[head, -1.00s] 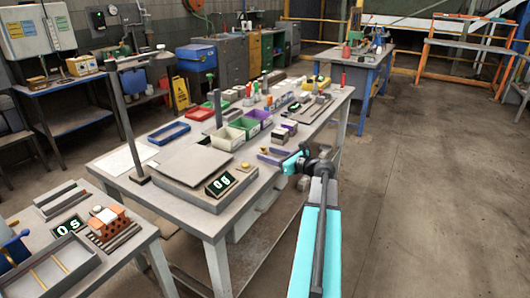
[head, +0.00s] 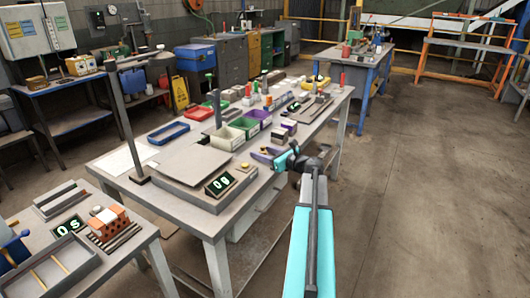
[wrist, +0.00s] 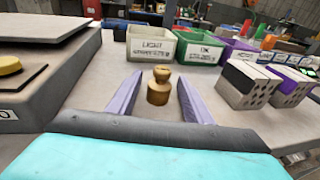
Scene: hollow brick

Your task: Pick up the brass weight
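The brass weight (wrist: 158,88) stands upright on the grey bench top, a small knobbed cylinder, in the middle of the wrist view. My gripper (wrist: 160,77) is open, with one purple finger to the left of the weight and one to the right. Gaps show between the weight and both fingers, so nothing is gripped. In the head view my gripper (head: 269,156) is low over the bench's right edge, beside the scale. The weight is too small there to make out clearly.
The scale (head: 205,187) with a "0 g" display stands left of my gripper. Hollow bricks (wrist: 245,86) stand close on the right. Open floor (head: 420,200) lies right of the bench.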

